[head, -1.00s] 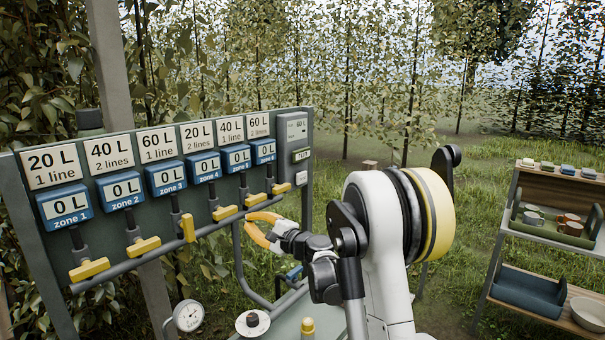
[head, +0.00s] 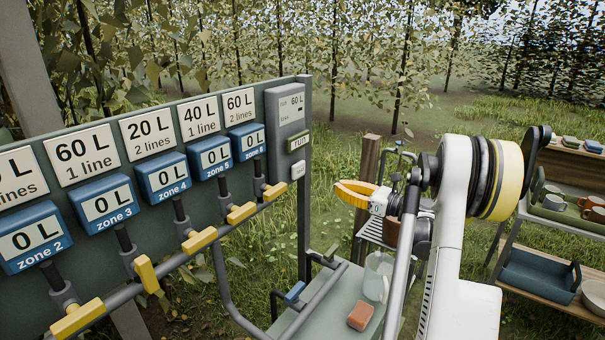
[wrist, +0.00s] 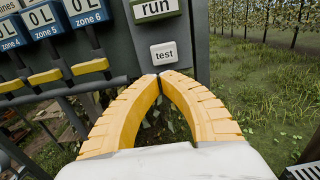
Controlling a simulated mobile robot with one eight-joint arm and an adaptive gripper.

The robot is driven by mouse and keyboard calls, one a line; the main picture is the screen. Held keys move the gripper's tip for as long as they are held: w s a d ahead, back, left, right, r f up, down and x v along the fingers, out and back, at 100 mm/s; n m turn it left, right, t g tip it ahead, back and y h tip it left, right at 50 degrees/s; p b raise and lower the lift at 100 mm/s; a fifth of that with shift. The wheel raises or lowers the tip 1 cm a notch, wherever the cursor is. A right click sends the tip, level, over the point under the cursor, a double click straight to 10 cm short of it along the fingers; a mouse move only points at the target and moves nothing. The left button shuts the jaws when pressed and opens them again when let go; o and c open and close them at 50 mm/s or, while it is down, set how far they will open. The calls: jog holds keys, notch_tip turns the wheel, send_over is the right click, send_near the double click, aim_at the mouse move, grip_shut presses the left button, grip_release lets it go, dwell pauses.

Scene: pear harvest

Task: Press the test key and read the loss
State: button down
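The white test key (head: 298,170) sits on the grey control box (head: 287,125) at the right end of the valve board. A small screen (head: 291,108) on the box reads "run 60 L", with a "loss" line whose value looks like a dash. My gripper (head: 340,190) has yellow fingers; in the wrist view its tips (wrist: 160,77) meet, with nothing between them. A small gap to the key seems to remain, but contact is hard to judge.
Blue zone displays, such as zone 5 (head: 210,158), read 0 L. Yellow valve handles (head: 242,213) stick out along the pipe below. A bench with a jug (head: 377,277) and a reddish block (head: 360,316) is below my arm. A shelf (head: 545,215) stands at right.

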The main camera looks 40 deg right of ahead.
aim_at(299, 173)
jog(key=b+x, duration=0.2)
jog(key=x, duration=1.1)
jog(key=shift+f, duration=0.1)
jog(key=shift+w+a+b, duration=0.2)
jog(key=shift+w+b, duration=0.1)
jog(key=shift+w, duration=0.3)
jog(key=shift+x, duration=1.05)
